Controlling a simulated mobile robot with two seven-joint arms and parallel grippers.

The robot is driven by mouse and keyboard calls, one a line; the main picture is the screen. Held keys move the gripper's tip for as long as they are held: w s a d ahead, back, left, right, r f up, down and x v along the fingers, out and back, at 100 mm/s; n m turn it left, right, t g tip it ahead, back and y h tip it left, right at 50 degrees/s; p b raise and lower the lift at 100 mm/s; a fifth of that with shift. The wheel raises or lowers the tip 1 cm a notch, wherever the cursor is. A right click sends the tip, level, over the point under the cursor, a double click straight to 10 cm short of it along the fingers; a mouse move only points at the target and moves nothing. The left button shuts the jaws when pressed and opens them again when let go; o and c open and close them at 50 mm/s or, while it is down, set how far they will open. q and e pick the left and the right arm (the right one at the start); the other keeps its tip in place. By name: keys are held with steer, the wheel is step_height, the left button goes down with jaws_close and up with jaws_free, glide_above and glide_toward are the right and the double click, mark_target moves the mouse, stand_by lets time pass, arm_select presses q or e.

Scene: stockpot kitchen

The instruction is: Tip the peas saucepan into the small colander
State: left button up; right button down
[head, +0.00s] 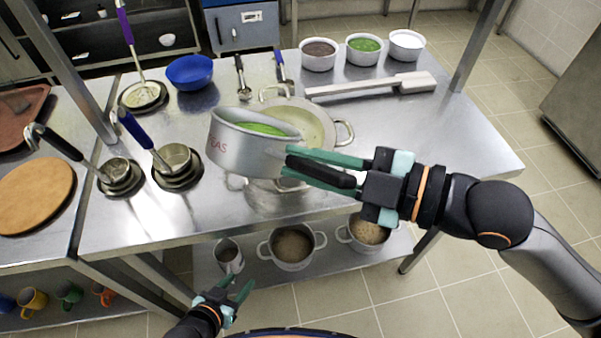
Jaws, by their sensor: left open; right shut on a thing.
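The peas saucepan (235,153), a grey pan lettered PEAS with green peas inside, is in the head view above the middle of the steel table. It is slightly tilted. My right gripper (302,168) is shut on its black handle at the pan's right side. Just behind the pan is a wide two-handled vessel (318,125) with a pale greenish inside, partly hidden by the pan. I cannot tell whether it is the small colander or a pot. My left gripper (238,292) is open and empty, low in front of the table.
A blue bowl (190,72), ladles (175,160) and a skimmer (143,95) lie to the left. A white paddle (370,88) lies behind the vessel, with several white tubs (365,50) at the back. The table's right side (450,140) is clear. Pots (291,247) stand on the lower shelf.

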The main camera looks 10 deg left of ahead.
steer(key=w+d+m+y+b, duration=0.1)
steer(key=w+d+m, duration=0.1)
steer(key=w+m, duration=0.3)
steer(key=w+d+m+b, duration=0.1)
steer(key=w+d+m, duration=0.2)
steer(key=w, duration=0.3)
steer(key=w+d+r+m+g+y+b, duration=0.1)
steer(key=w+d+m, duration=0.1)
steer(key=w+m, duration=0.4)
steer(key=shift+d+m+y, duration=0.25)
steer(key=shift+m+y, duration=0.05)
stand_by(0.7)
steer(key=shift+d, duration=0.1)
stand_by(1.6)
stand_by(1.3)
